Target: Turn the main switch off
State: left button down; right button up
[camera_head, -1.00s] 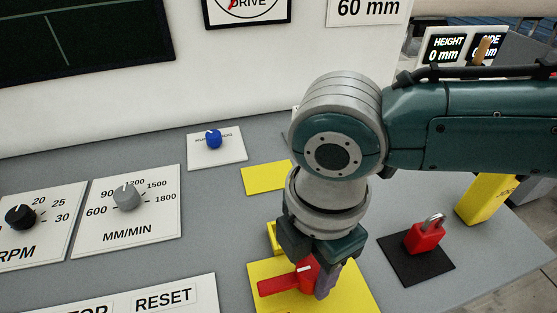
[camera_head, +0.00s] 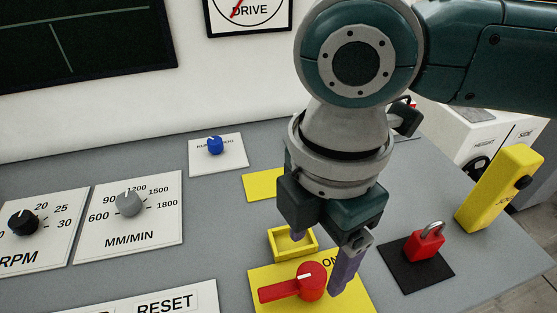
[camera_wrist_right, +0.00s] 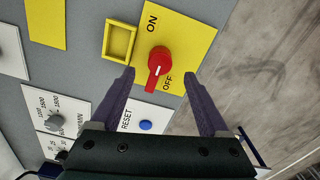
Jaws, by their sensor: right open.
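The main switch is a red rotary handle (camera_head: 312,281) on a yellow plate (camera_head: 262,277). Its lever points left in the head view, away from the ON label. In the right wrist view the red handle (camera_wrist_right: 158,62) points down, with its tip beside the OFF label. My right gripper (camera_head: 321,260) is open and empty above the switch. In the wrist view its two purple fingers (camera_wrist_right: 160,74) stand apart on either side of the handle, without visible contact. In the head view the gripper hides part of the plate behind the switch. My left gripper is not in view.
A small yellow frame (camera_head: 292,243) stands just behind the switch plate. A red padlock (camera_head: 425,243) sits on a black mat (camera_head: 405,271) to the right, before a yellow box (camera_head: 499,190). A RESET panel (camera_head: 165,302) and dial panels (camera_head: 128,238) lie to the left.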

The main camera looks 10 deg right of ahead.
aim_at(312, 275)
jog(key=shift+r, duration=1.8)
